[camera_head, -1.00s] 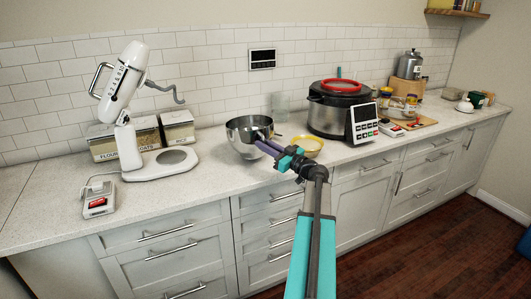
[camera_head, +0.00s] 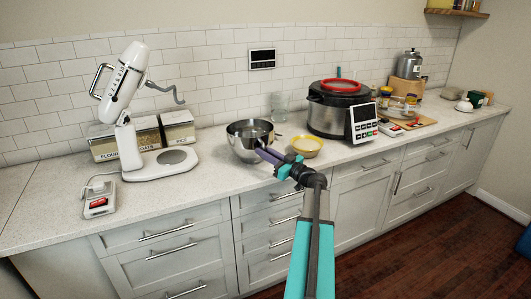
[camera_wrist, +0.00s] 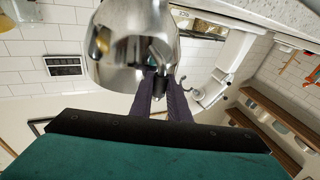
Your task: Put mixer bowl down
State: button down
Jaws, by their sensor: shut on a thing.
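The mixer bowl (camera_head: 243,146) is shiny steel and upright at the middle of the counter, left of a yellow bowl. I cannot tell whether its base touches the counter. My gripper (camera_head: 263,153) reaches it from the front right, with its purple fingers at the bowl's near side. In the wrist view the bowl (camera_wrist: 130,50) fills the upper middle, and my gripper (camera_wrist: 163,90) is shut on a small part at its side.
The yellow bowl (camera_head: 307,146) sits close to the right of my gripper. A glass (camera_head: 279,106) stands behind, and a large cooker (camera_head: 334,112) stands farther right. Flour and rice boxes (camera_head: 177,130) are by the mixer.

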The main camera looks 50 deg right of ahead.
jog(key=c, duration=1.7)
grip_release()
jog(key=shift+w+f, duration=0.1)
jog(key=shift+f, duration=0.2)
jog(key=shift+r, duration=0.1)
jog(key=s, duration=0.4)
jog(key=s+f+b, duration=0.1)
jog(key=s, duration=0.3)
jog(key=s+b, duration=0.1)
jog(key=s, duration=0.3)
jog(key=shift+d+f, duration=0.2)
jog(key=shift+f, duration=0.15)
